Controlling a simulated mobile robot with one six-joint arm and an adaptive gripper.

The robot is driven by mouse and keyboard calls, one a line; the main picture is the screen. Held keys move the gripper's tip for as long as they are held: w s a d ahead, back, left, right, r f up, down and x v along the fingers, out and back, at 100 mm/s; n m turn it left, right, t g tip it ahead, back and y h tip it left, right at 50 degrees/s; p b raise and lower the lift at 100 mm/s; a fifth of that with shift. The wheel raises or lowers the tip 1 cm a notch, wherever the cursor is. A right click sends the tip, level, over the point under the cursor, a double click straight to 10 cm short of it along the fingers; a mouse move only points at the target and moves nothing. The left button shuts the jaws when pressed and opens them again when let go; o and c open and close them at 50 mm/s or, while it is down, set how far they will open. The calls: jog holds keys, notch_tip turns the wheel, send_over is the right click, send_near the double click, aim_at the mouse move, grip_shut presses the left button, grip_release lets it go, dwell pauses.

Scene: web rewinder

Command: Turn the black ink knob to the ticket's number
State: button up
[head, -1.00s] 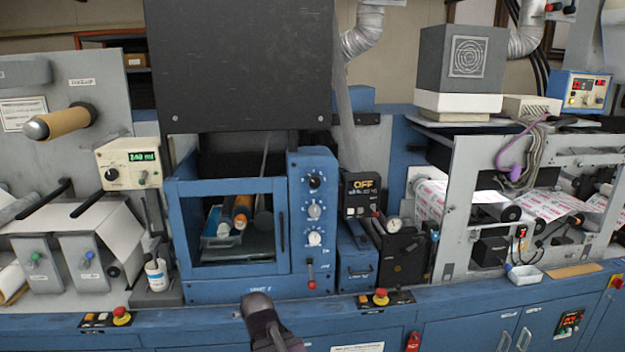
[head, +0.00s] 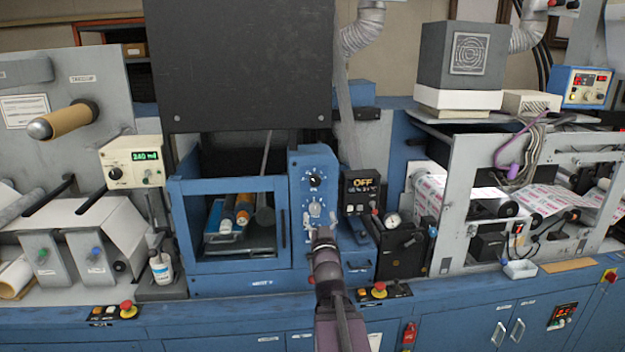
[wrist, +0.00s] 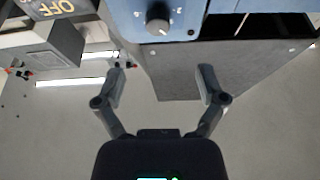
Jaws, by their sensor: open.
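The black knob (head: 315,180) is the top one on the blue control panel, with light marks around it; its pointer is too small to read. It also shows at the top edge of the wrist view (wrist: 157,22), where the picture is upside down. My gripper (head: 320,226) is open and empty, fingers pointing up in the head view, below the black knob and in front of the lower panel. In the wrist view its fingertips (wrist: 160,80) are spread, apart from the knob. I cannot make out a ticket or its number.
A grey knob (head: 315,209) sits below the black one; the panel under it is hidden by my gripper. A box marked OFF (head: 362,190) stands close to the right. A blue framed window (head: 186,228) is to the left, and a dark hood (head: 240,65) hangs above.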

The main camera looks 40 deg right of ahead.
aim_at(315, 183)
jog(key=shift+s+d+r, duration=0.1)
jog(key=shift+s+r, duration=0.05)
jog(key=shift+r, duration=0.1)
jog(key=shift+d, duration=0.1)
jog(key=p+x, duration=0.5)
jog(key=x, duration=0.8)
jog(key=shift+w+r, duration=0.25)
jog(key=shift+w, duration=0.05)
jog(key=shift+c, duration=0.2)
jog(key=c, duration=1.1)
jog(key=shift+s, duration=0.1)
